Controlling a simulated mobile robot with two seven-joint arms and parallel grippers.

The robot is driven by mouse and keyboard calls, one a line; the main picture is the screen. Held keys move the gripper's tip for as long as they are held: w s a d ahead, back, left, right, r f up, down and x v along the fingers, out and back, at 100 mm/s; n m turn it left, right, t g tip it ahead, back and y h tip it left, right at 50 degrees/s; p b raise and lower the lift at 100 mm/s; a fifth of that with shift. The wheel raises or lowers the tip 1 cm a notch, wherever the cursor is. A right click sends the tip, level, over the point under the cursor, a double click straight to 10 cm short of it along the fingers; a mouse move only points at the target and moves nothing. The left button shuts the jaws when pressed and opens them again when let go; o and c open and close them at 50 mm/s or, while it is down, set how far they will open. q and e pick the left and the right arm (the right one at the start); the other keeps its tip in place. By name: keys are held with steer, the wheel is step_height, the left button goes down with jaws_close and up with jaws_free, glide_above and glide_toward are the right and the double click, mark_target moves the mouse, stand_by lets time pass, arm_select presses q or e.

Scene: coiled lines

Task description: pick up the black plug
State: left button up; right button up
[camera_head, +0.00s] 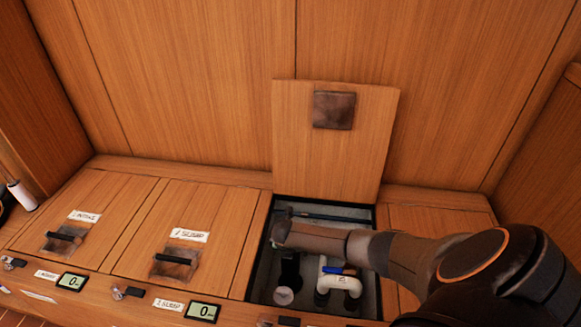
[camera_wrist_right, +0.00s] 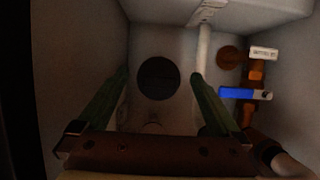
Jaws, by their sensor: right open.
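The black plug (camera_wrist_right: 158,78) appears as a dark round disc on the pale inner wall or floor of the open compartment in the right wrist view. My right gripper (camera_wrist_right: 160,75) is open, with one green finger on each side of the disc in the picture. I see no contact, and how far the fingertips are from it I cannot tell. In the head view my right arm reaches from the right into the open compartment (camera_head: 256,272), and the plug cannot be made out there. My left gripper is not in view.
A white pipe fitting with a blue handle (camera_head: 338,270) stands right in the compartment; the handle also shows in the wrist view (camera_wrist_right: 245,94). A white pipe (camera_wrist_right: 204,50) runs close by the right finger. The lid (camera_head: 330,165) stands raised behind. Two closed lids lie left.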

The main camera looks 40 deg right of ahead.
steer(key=shift+w+d+f, duration=0.1)
steer(key=shift+f, duration=0.25)
steer(key=c, duration=1.5)
